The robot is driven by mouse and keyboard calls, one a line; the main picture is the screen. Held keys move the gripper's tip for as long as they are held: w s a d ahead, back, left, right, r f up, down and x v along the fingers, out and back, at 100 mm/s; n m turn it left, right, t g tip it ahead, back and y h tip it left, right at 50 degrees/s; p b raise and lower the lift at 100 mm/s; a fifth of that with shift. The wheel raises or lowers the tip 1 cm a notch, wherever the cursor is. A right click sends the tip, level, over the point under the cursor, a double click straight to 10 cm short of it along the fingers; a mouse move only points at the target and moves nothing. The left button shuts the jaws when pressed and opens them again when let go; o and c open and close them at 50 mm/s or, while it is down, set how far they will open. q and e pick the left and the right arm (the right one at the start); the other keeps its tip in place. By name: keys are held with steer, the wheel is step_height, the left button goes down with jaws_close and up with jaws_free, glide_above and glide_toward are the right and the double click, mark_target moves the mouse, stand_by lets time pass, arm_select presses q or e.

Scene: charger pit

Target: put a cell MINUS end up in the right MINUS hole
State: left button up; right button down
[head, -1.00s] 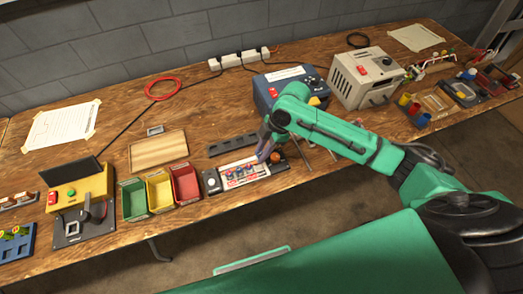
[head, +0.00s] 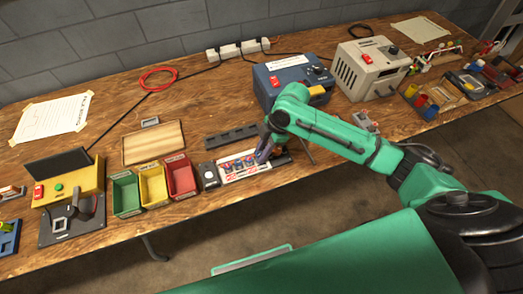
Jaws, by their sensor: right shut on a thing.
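The charger (head: 228,176) is a flat white panel with blue and red markings. It lies near the front edge of the bench, in the middle of the head view. My right gripper (head: 260,158) points down at its right part, with the fingertips low over or at the panel. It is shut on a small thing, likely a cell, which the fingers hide. Which end of it is up and which hole it is at cannot be told. The individual holes are too small to make out. My left gripper is not in view.
Green (head: 125,194), yellow (head: 153,184) and red (head: 180,175) bins stand left of the charger. A dark slotted rack (head: 230,136) lies behind it. A blue box device (head: 290,75) and a beige one (head: 372,65) stand behind right. A wooden board (head: 153,142) lies at back left.

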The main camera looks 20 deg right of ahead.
steer(key=shift+f, duration=0.25)
stand_by(0.7)
steer(key=c, duration=0.6)
jaws_free()
step_height(320, 180, up, 7)
steer(key=p, duration=0.8)
steer(key=shift+r, duration=0.1)
